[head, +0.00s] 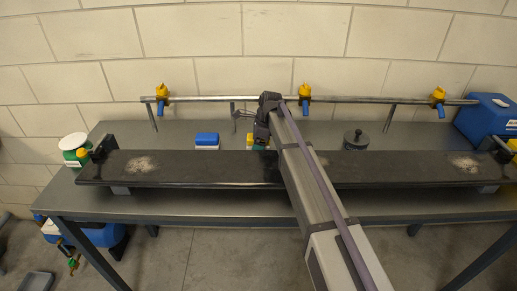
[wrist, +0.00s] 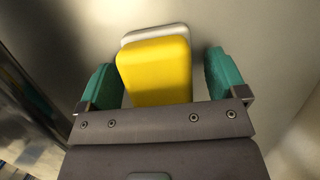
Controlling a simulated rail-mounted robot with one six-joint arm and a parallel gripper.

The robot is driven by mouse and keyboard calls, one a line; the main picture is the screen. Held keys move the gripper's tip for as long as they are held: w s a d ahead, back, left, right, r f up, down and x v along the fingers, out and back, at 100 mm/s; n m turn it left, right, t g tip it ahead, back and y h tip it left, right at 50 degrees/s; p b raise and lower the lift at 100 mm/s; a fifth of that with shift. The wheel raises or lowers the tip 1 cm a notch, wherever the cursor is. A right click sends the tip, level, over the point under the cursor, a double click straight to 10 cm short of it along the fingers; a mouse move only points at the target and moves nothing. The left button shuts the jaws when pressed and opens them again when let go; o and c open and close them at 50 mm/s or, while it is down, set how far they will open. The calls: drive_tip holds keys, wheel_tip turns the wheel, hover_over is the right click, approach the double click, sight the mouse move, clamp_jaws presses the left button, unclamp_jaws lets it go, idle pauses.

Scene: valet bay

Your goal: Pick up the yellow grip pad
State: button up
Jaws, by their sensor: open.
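The yellow grip pad (wrist: 155,70) is a rounded yellow block on a white base, seen in the wrist view. My gripper (wrist: 161,65) is open, with one teal finger on each side of the pad and a gap showing at both sides. The pad's near end is hidden behind the gripper's grey body. In the head view only a small yellow part of the pad (head: 250,138) shows beside my gripper (head: 259,144), just behind the long dark plank. My arm and the plank hide the rest.
A blue pad (head: 207,138) on a white base stands to the left. The dark plank (head: 210,172) runs along the front of the grey bench. A dark lidded pot (head: 356,140) stands to the right. A rail (head: 230,98) with yellow-and-blue clips (head: 304,93) runs behind.

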drive_tip(key=shift+w, duration=0.1)
drive_tip(key=shift+c, duration=0.6)
drive_tip(key=c, duration=0.9)
